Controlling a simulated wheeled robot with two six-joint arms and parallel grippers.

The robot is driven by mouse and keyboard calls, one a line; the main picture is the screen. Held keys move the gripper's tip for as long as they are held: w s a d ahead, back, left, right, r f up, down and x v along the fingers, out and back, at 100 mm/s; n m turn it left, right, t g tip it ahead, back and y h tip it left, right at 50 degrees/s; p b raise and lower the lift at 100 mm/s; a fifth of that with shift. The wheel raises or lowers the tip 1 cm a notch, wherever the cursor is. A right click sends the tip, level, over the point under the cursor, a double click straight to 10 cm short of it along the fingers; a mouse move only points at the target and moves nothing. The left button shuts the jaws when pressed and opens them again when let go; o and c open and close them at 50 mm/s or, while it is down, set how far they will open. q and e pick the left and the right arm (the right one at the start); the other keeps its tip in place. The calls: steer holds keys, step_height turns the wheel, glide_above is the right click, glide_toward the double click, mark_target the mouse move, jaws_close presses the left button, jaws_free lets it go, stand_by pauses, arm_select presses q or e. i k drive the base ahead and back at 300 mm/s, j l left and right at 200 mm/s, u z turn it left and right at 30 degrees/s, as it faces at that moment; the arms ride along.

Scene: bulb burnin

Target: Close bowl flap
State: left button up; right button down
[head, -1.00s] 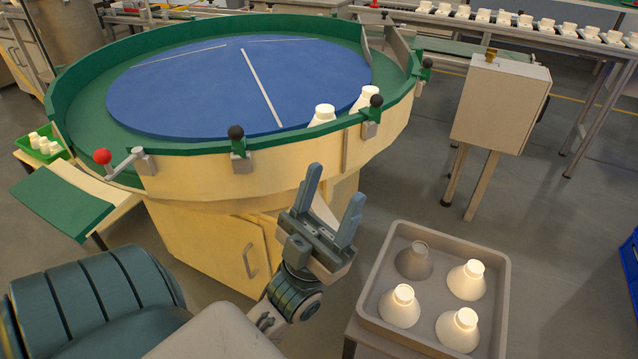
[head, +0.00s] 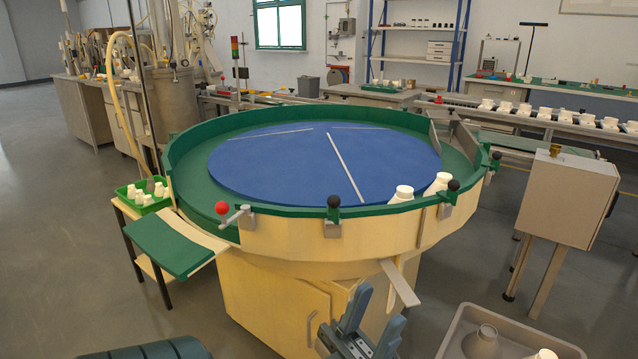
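The large round bowl (head: 290,240) has a green rim, a cream outer wall and a blue disc (head: 320,160) inside. A lever with a red knob (head: 222,208) sits at its front left rim, by a green chute (head: 165,243) with a cream strip. I cannot tell for sure which piece is the flap or whether it is open. My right gripper is out of view.
A grey tray (head: 458,330) with white bulbs is at the bottom right. A cream plate (head: 400,283) juts from the bowl's lower front. A box on legs (head: 567,195) stands at right. A green bin (head: 147,196) is at left.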

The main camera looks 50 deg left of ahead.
mark_target(177, 247)
steer(key=k+u, duration=0.15)
steer(key=u, duration=0.2)
steer(key=k+u, duration=0.15)
steer(key=u, duration=0.2)
steer(key=k+u, duration=0.2)
steer(key=u, duration=0.65)
